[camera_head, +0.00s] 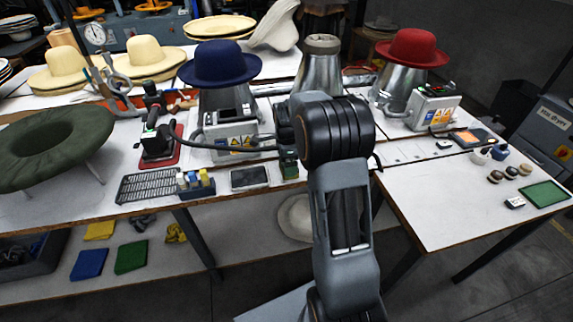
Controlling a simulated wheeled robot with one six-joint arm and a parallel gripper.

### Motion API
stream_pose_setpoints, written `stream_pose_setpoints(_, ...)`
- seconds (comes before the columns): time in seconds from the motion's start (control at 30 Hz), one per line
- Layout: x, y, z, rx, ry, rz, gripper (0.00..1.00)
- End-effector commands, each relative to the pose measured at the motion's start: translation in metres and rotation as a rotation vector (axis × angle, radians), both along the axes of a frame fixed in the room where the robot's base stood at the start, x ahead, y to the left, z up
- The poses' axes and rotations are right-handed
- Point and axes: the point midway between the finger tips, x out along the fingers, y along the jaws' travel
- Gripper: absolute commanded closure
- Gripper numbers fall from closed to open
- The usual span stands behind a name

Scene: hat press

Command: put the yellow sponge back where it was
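A flat yellow square (99,230) lies on the lower shelf at the left, beside a blue square (89,264) and a green square (131,257). A crumpled yellow piece (176,233) lies to their right. I cannot tell for certain which yellow piece is the sponge. My arm rises in the middle of the picture and bends left at the top. My gripper (288,158) appears to be the dark end left of that bend, low over the table near a small green block. Its fingers are too small and dark to read, and I cannot tell whether it holds anything.
A blue rack (197,189) of small bottles, a black grid mat (147,185) and a dark flat device (249,178) sit along the table's front edge. Hat presses with a blue hat (220,63) and a red hat (411,48) stand behind.

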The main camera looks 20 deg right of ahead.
Motion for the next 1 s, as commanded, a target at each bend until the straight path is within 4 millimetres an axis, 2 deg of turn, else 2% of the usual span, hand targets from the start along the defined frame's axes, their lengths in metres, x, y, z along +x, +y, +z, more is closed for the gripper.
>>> stream_pose_setpoints(0.1,0.001,0.0,0.026,-0.001,-0.006,0.0,0.0)
stream_pose_setpoints(0.3,0.001,0.0,0.063,-0.001,-0.004,0.0,0.0)
stream_pose_setpoints(0.57,0.0,0.0,0.093,0.0,-0.002,0.005,0.0)
stream_pose_setpoints(0.67,-0.008,0.007,0.103,-0.003,-0.014,0.074,0.0)
stream_pose_setpoints(0.77,-0.031,0.023,0.117,-0.013,-0.043,0.262,0.0)
stream_pose_setpoints(0.9,-0.082,0.053,0.13,-0.046,-0.1,0.668,0.0)
stream_pose_setpoints(1.0,-0.12,0.071,0.13,-0.083,-0.137,0.966,0.0)
